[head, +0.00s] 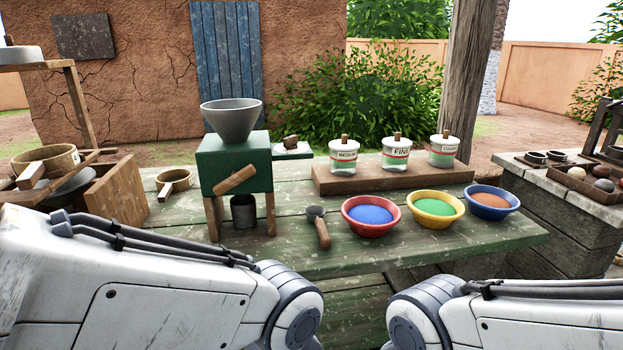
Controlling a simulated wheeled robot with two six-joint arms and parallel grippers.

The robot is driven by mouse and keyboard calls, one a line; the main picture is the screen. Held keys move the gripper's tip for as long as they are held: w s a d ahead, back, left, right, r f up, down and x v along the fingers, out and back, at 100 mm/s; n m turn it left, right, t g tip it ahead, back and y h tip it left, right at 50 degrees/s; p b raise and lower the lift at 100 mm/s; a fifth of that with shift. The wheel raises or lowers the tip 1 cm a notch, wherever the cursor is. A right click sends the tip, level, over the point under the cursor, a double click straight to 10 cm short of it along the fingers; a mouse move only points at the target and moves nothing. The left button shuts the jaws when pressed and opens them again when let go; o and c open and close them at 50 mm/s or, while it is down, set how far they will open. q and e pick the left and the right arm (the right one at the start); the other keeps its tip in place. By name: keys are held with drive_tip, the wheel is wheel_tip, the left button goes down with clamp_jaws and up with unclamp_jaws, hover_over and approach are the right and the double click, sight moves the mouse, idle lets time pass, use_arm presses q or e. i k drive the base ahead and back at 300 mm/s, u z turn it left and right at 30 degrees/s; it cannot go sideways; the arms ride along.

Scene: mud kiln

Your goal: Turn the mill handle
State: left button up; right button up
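The mill (233,160) stands on the green wooden table, left of the middle. It has a green box body, a grey funnel hopper (232,119) on top and wooden legs. Its wooden handle (235,180) is on the front face, slanting up to the right. A dark metal cup (243,211) stands under the body between the legs. My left arm comes in from the left and my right arm from the right, both low in front of the table. Neither gripper shows, and nothing of mine is seen touching the handle.
A scoop (319,227) lies right of the mill, beside bowls of blue (371,216), green (435,209) and orange (488,200) powder. Lidded jars (395,152) stand on a wooden riser (392,179) behind. A sieve (174,182) is left of the mill. The table's front edge is mostly clear.

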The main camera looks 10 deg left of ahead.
sight(238, 177)
drive_tip(key=z, duration=1.25)
drive_tip(key=k, duration=1.15)
drive_tip(key=u, duration=1.8)
drive_tip(key=i, duration=0.5)
